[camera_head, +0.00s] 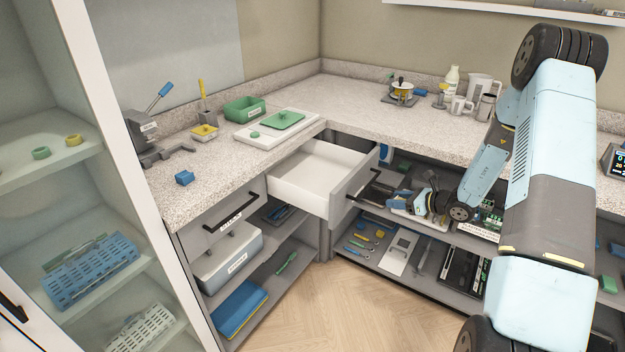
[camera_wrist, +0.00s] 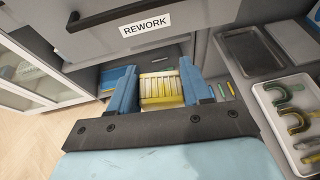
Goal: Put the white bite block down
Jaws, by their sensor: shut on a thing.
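My gripper (camera_wrist: 160,92) shows in the wrist view with its two blue fingers shut on a pale cream block with ridges and a yellow lower edge, which I take for the white bite block (camera_wrist: 160,86). In the head view my gripper (camera_head: 402,204) is near the right-hand lower shelf, beside the open drawer; the block is too small to make out there. The wrist view shows a grey drawer front marked REWORK (camera_wrist: 146,27), with a dark handle, above and beyond the fingers. The block appears held in the air.
A white-lined drawer (camera_head: 310,178) stands open at the corner, empty as far as I see. A tray with U-shaped pieces (camera_wrist: 270,97) lies close to the gripper's right.

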